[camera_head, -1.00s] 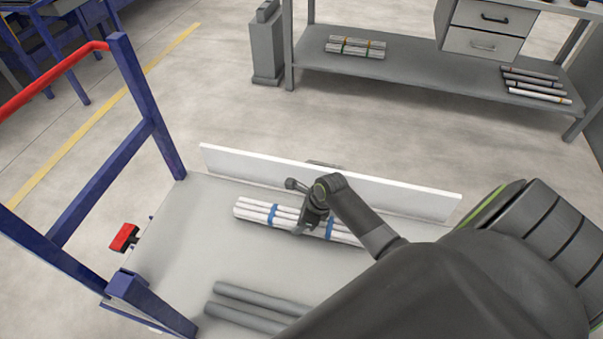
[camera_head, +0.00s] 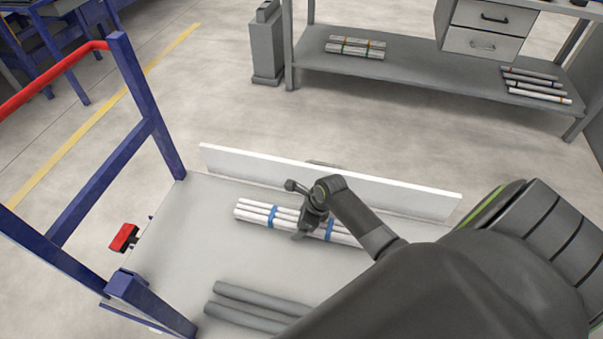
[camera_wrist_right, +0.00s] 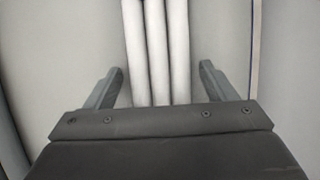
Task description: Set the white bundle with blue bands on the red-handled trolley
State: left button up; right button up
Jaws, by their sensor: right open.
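The white bundle with blue bands (camera_head: 258,214) lies flat on the grey deck of the red-handled trolley (camera_head: 190,240), alongside its white side board (camera_head: 400,193). My right gripper (camera_head: 311,225) is over the bundle, between its two blue bands. In the right wrist view, the open fingers (camera_wrist_right: 161,72) stand on either side of the white pipes (camera_wrist_right: 156,50), with a gap on each side. My right arm hides the right end of the bundle. My left gripper is not in view.
Dark grey pipes (camera_head: 250,308) lie on the near part of the deck. The trolley's blue frame with its red handle (camera_head: 55,80) rises at the left. More bundles (camera_head: 355,47) and loose pipes (camera_head: 536,85) lie on the workbench's lower shelf (camera_head: 440,85). The floor between is clear.

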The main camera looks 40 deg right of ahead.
jog(key=shift+r, duration=0.25)
jog(key=shift+s+d+r, duration=0.1)
jog(key=shift+d+r, duration=0.05)
jog(key=shift+r, duration=0.15)
jog(key=shift+p+v, duration=0.65)
jog(key=shift+v, duration=0.35)
pick_arm(q)
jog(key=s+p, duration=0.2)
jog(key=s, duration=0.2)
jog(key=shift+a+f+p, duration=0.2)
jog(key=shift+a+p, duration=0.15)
jog(key=shift+p, duration=0.05)
pick_arm(e)
jog(key=v, duration=0.9)
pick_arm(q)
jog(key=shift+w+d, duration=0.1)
pick_arm(e)
jog(key=shift+d, duration=0.1)
